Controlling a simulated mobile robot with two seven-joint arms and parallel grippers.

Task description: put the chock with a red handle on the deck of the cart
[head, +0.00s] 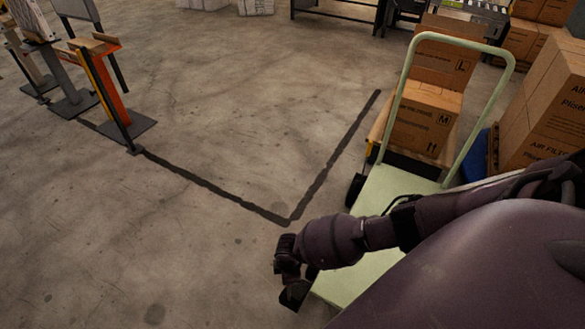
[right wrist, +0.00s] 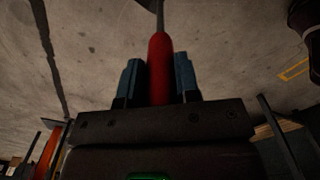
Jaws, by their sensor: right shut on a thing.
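In the right wrist view the chock's red handle (right wrist: 159,70) stands between the two blue-grey fingers of my right gripper (right wrist: 158,82), which is shut on it. A thin grey part shows beyond the handle at the top edge; the rest of the chock is out of that view. In the head view my right gripper (head: 288,268) is at the near left edge of the cart's pale green deck (head: 350,283). The dark shape under it is too unclear to tell as chock or gripper. My arm hides part of the deck. My left gripper is not in view.
The cart's pale green push handle (head: 404,73) rises at the far end of the deck. Boxes (head: 420,122) stand behind it, and stacked boxes (head: 545,105) at the right. Orange and black stands (head: 108,90) are at far left. The floor (head: 200,110) between is clear.

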